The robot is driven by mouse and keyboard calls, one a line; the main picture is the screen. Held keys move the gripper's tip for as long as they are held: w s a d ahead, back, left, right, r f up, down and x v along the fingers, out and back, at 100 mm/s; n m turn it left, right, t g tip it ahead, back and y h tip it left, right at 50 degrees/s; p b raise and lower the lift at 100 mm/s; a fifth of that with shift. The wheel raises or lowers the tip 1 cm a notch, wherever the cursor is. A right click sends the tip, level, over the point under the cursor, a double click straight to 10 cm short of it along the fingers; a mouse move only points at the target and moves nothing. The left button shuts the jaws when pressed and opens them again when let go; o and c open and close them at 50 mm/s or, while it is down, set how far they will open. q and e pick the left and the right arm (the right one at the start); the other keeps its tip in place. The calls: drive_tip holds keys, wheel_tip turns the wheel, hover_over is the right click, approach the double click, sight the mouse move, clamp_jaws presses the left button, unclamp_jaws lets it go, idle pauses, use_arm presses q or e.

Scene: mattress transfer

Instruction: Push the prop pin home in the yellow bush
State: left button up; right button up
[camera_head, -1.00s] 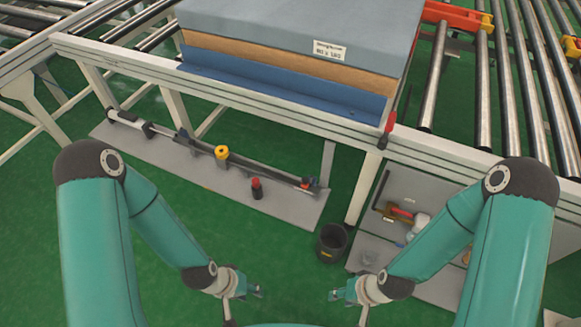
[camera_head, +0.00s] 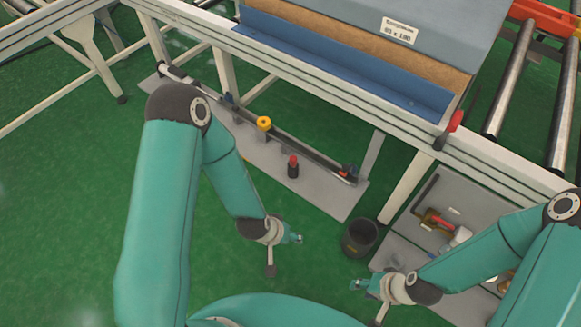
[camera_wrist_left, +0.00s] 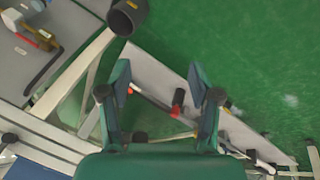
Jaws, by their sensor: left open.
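The yellow bush (camera_head: 264,123) sits on a long dark bar (camera_head: 310,153) above a grey floor plate (camera_head: 345,203), under the frame. A black piece with a red top (camera_head: 293,166) stands upright on the plate; I cannot tell whether it is the prop pin. It also shows in the left wrist view (camera_wrist_left: 178,98), beyond the fingers. My left gripper (camera_head: 298,238) is open and empty, in front of the plate and apart from it; its spread fingers fill the middle of the left wrist view (camera_wrist_left: 160,78). My right gripper (camera_head: 357,285) is at lower right; its fingers are too small to read.
A black bin (camera_head: 360,237) stands between the plate and a second grey board (camera_head: 408,228) carrying tools. A red-handled lever (camera_head: 456,121) is on the rail. Green floor is free at left.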

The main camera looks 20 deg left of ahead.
use_arm(q)
drive_tip(key=w+f+n+t+y+b, duration=0.1)
drive_tip(key=w+f+t+y+b, duration=0.15)
drive_tip(key=w+f+b, duration=0.4)
drive_tip(key=w+f+t+y+b, duration=0.1)
drive_tip(key=w+f+t+b, duration=0.2)
drive_tip(key=w+b, duration=0.55)
drive_tip(key=n+t+y+b, duration=0.3)
drive_tip(key=y+b, duration=0.4)
drive_tip(key=b, duration=0.5)
approach(295, 162)
drive_tip(key=b+x, duration=0.3)
drive_tip(key=x, duration=0.3)
drive_tip(key=shift+w+a+f, duration=0.15)
drive_tip(key=shift+w+a, duration=0.05)
drive_tip(key=shift+w, duration=0.1)
drive_tip(key=b+x, duration=0.3)
drive_tip(key=x, duration=0.1)
drive_tip(key=shift+w+a+f, duration=0.15)
drive_tip(key=shift+w+f, duration=0.05)
drive_tip(key=shift+f, duration=0.05)
drive_tip(key=shift+w+a, duration=0.2)
drive_tip(key=shift+w, duration=0.1)
clamp_jaws()
